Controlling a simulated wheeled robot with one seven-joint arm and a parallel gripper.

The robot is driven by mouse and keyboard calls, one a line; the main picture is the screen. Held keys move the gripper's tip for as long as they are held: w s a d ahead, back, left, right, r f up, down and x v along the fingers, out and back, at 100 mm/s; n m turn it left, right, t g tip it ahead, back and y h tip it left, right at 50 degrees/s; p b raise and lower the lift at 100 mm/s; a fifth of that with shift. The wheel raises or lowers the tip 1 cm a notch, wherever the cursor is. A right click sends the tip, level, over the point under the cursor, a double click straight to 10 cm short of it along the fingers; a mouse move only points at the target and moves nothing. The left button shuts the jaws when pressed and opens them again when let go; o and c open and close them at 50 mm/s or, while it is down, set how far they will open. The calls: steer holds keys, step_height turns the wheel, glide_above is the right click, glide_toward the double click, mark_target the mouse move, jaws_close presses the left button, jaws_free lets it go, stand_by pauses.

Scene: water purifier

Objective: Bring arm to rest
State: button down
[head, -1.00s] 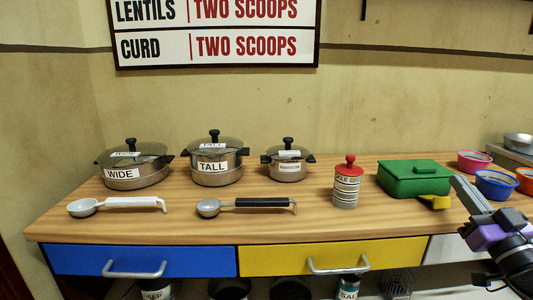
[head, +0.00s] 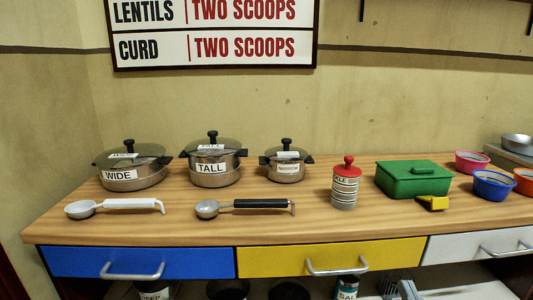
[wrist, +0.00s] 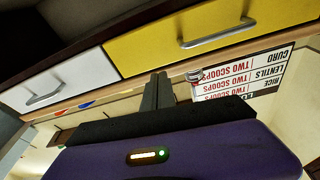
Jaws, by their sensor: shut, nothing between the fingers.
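My gripper (wrist: 158,92) shows in the wrist view with its dark fingers together and nothing between them. Its purple body (wrist: 170,150) fills the bottom of that view. In the head view only what looks like its grey fingertips (head: 408,290) shows at the bottom edge, in front of the counter and below the drawers. The rest of my arm is out of the head view.
The wooden counter (head: 275,222) holds lidded pots, two ladles, a red-topped tin (head: 345,185), a green box (head: 412,180) and coloured bowls. Blue (head: 190,262), yellow (head: 290,257) and white (head: 450,248) drawers with protruding handles line its front. Items stand on a shelf below.

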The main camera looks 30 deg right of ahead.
steer(key=s+a+f+n+g+y, duration=0.1)
steer(key=s+a+f+n+y, duration=0.3)
steer(key=a, duration=0.4)
steer(key=s+a+f+n+y, duration=0.2)
steer(key=s+a+f+y, duration=0.25)
steer(key=a, duration=0.35)
steer(key=s+a+f+n+g+y, duration=0.1)
steer(key=s+a+f+n+y, duration=0.2)
steer(key=s+a, duration=0.35)
step_height(320, 180, up, 29)
steer(key=w+p, duration=0.1)
steer(key=p, duration=2.7)
steer(key=shift+w+a+f+m, duration=0.2)
steer(key=shift+w+a+m, duration=0.15)
steer(key=shift+a, duration=0.1)
